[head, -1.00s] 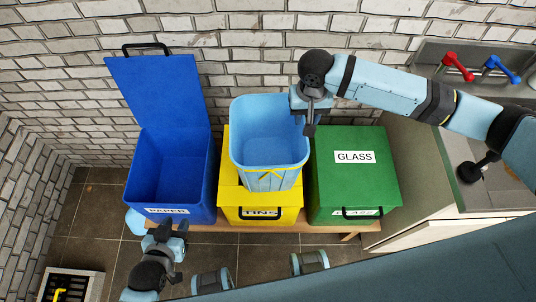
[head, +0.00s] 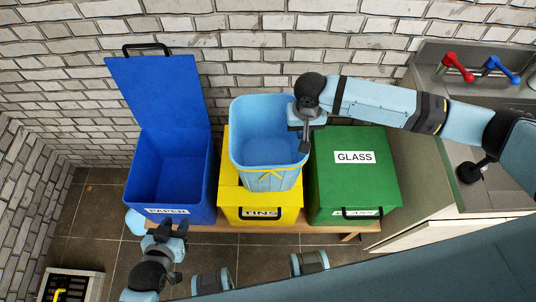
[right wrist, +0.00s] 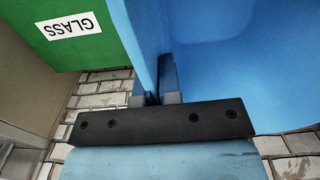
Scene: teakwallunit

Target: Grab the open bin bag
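The open bin bag (head: 262,180) is a light-blue bag with a yellow tie mark on its front, standing upright with its mouth up on the yellow TINS bin (head: 232,207). My right gripper (head: 304,146) is at the bag's right rim, pointing down. In the right wrist view the gripper (right wrist: 157,92) has its fingers close together on both sides of the thin bag wall, with the bag's inside (right wrist: 240,60) on the right. My left gripper (head: 174,229) is open and empty, low in front of the blue PAPER bin (head: 170,180).
The PAPER bin stands left with its lid (head: 160,90) raised. The closed green GLASS bin (head: 350,185) is right of the bag and close to it. A brick wall (head: 250,60) is behind. A sink counter (head: 475,195) stands at the right.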

